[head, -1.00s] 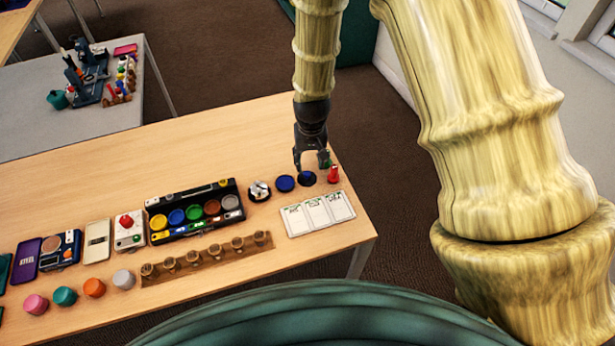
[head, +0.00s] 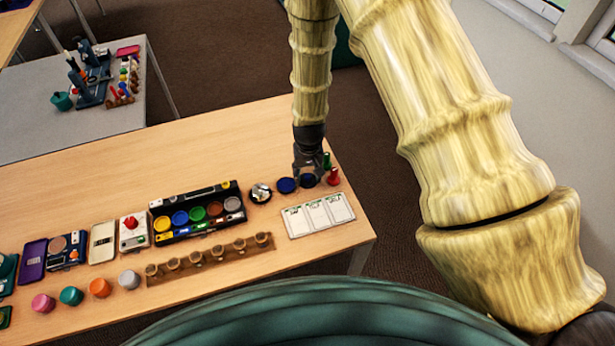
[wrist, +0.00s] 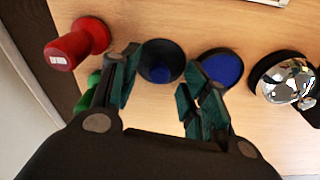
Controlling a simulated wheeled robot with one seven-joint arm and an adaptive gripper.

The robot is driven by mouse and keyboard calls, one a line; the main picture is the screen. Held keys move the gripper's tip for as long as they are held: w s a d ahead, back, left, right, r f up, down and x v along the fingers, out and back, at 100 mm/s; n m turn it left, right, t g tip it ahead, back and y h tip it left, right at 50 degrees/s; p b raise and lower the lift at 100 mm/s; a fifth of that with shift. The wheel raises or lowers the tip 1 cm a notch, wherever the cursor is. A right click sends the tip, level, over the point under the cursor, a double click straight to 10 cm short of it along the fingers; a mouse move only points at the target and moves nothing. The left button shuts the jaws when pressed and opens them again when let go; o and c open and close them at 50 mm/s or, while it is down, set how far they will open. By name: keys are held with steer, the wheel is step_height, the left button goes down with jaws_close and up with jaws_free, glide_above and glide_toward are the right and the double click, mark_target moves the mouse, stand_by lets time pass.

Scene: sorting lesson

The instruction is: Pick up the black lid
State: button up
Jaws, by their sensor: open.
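A red peg-shaped piece (wrist: 77,43) and a green piece (wrist: 94,80) stand left of my gripper. A shiny silver piece on black (wrist: 287,79) is farther right. A white three-panel card (head: 318,214) and a tray of coloured pots (head: 197,212) share the table.

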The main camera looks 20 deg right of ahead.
steer(key=shift+f, duration=0.75)
steer(key=c, duration=1)
